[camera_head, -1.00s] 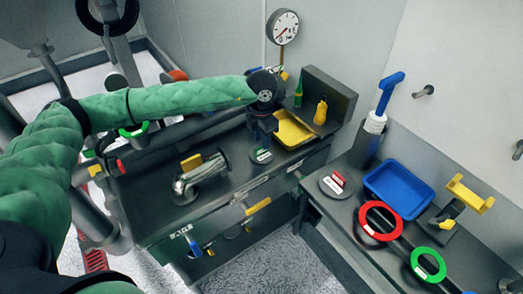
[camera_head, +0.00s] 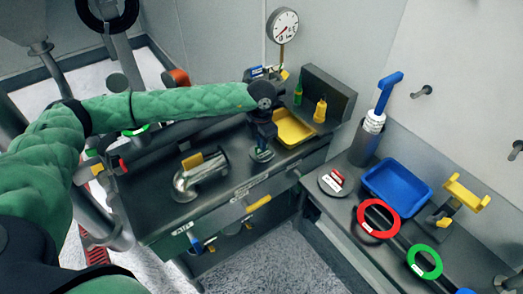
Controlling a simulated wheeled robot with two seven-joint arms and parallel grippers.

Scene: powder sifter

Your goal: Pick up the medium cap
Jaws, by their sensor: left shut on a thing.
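A small round dark grey cap (camera_head: 262,155) with a green-and-white handle area is on the left bench, just left of the yellow tray. My left gripper (camera_head: 263,148) points straight down over it and is shut on its handle; the fingers hide much of the handle. The cap appears to be at the bench top; I cannot tell if it is lifted. Another, larger round cap (camera_head: 335,183) with a red-and-white handle lies on the right bench. My right gripper is out of view.
A yellow tray (camera_head: 312,137) and a yellow bottle (camera_head: 320,110) stand right of the left gripper. A silver elbow pipe (camera_head: 196,181) stands toward the front left of that bench. A blue tray (camera_head: 425,196), a red ring (camera_head: 363,220) and a green ring (camera_head: 411,262) are on the right bench.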

